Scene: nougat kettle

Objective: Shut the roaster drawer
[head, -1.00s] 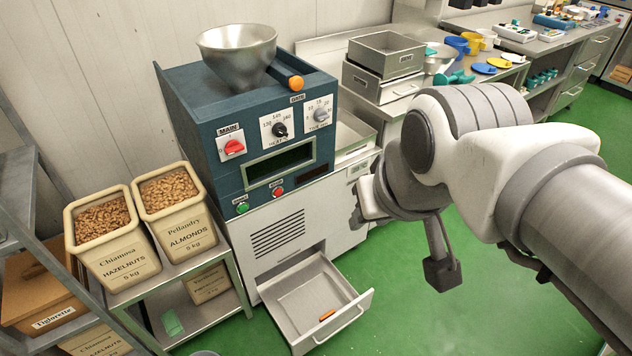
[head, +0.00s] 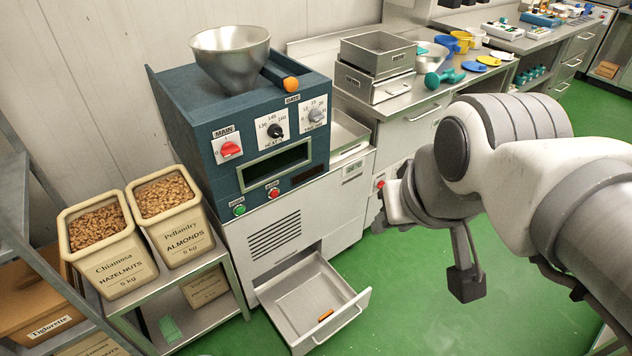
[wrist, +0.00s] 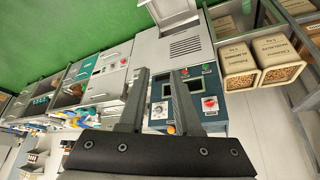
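The roaster (head: 250,150) is a dark blue unit on a pale base with a metal hopper on top. Its drawer (head: 300,292) is pulled out low at the front, and a small orange piece (head: 325,315) lies inside. The drawer also shows at the top of the wrist view (wrist: 170,8), where the picture is upside down. My gripper (wrist: 160,74) is open and empty, its two dark fingers apart and pointing towards the roaster front. In the head view it is above and to the right of the drawer, touching nothing, its fingers mostly hidden.
Bins of hazelnuts (head: 100,245) and almonds (head: 172,220) stand on a metal stand left of the roaster. A steel counter (head: 400,100) with trays and cups runs along the back right. The green floor (head: 400,310) right of the drawer is clear.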

